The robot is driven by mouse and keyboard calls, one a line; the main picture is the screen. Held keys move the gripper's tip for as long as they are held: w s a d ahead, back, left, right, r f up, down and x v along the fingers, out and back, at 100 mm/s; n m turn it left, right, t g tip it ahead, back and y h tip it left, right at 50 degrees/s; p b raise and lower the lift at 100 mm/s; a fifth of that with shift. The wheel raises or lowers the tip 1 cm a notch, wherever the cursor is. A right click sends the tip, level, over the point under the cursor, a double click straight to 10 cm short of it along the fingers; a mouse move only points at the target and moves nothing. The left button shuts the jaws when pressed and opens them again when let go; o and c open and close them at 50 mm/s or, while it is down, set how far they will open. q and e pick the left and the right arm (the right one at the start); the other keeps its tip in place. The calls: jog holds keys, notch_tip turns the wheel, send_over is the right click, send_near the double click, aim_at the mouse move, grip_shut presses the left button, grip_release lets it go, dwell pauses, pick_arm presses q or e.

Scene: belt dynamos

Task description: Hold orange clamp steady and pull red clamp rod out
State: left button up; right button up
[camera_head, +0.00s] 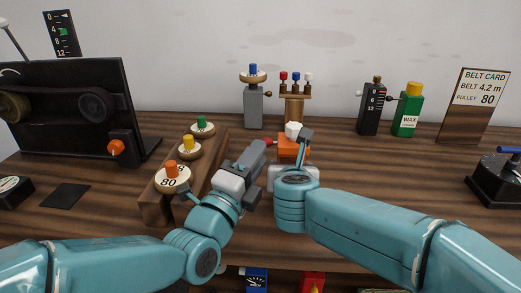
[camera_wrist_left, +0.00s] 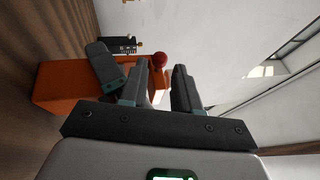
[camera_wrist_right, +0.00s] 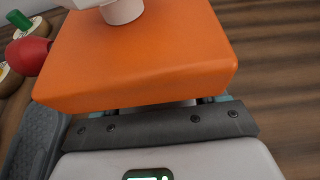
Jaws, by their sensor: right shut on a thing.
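The orange clamp (camera_head: 287,149) stands mid-table; its orange block (camera_wrist_right: 140,55) fills the right wrist view, with a white part (camera_wrist_right: 122,10) on top. My right gripper (camera_head: 303,143) is shut on the block; its fingers are mostly hidden under it in the right wrist view. The red rod end (camera_head: 270,142) sticks out at the clamp's left side; it shows as a red knob (camera_wrist_right: 28,55) in the right wrist view. My left gripper (camera_head: 262,152) is open beside the clamp. In the left wrist view the red knob (camera_wrist_left: 160,59) lies just past the open fingertips (camera_wrist_left: 160,70), apparently not gripped.
A wooden rack (camera_head: 160,205) with pulleys topped orange, yellow and green stands left of my left gripper. A black belt machine (camera_head: 70,130) is at the left. Behind are a grey post (camera_head: 253,107), a small rod stand (camera_head: 292,108) and a green wax container (camera_head: 405,115).

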jog(key=shift+f, duration=0.15)
pick_arm(q)
jog(key=shift+x, duration=1.25)
grip_shut()
jog(key=shift+a, duration=1.35)
grip_release()
jog(key=v, duration=1.2)
